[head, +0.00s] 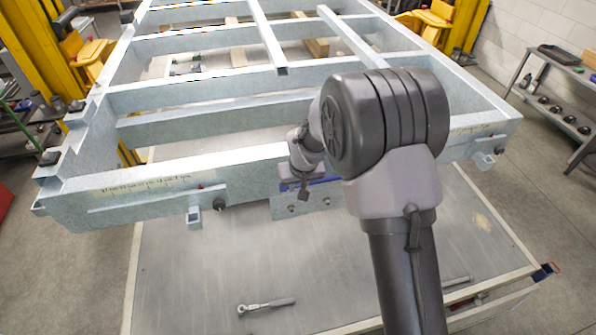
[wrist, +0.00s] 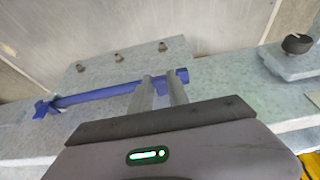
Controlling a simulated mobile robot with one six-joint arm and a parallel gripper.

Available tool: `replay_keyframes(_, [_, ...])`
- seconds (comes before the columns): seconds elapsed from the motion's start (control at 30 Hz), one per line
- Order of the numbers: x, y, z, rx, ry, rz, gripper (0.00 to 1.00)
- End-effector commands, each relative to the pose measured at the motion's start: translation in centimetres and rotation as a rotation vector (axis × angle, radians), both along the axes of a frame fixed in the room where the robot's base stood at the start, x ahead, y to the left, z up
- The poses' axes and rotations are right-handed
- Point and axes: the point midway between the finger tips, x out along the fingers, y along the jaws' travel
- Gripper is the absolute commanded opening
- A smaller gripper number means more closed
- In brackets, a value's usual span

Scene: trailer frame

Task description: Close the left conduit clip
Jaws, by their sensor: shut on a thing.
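A long thin blue bar (wrist: 98,95) lies along the pale metal frame beam (wrist: 220,100) in the wrist view. My gripper (wrist: 163,82) has its two fingers on the bar near its right end and is shut on it. The bar's left end has a wider blue tab (wrist: 41,109). In the head view a short part of the blue bar (head: 323,182) shows at the front beam beside a plate with bolts. My arm hides much of that area. I cannot tell which part is the left conduit clip.
The trailer frame (head: 215,98) rests over a grey table (head: 262,262). A ratchet wrench (head: 265,306) lies on the table's front part. A dark round knob (head: 219,204) sticks out of the front beam. Yellow posts (head: 30,45) stand at left; a shelf cart (head: 553,100) stands at right.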

Motion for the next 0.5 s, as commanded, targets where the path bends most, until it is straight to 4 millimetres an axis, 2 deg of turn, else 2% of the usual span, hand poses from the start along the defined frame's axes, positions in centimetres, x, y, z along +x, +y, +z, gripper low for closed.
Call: replay_keyframes(0.5, [2.0,0.5,0.1,-0.089,0.441,0.006,0.00])
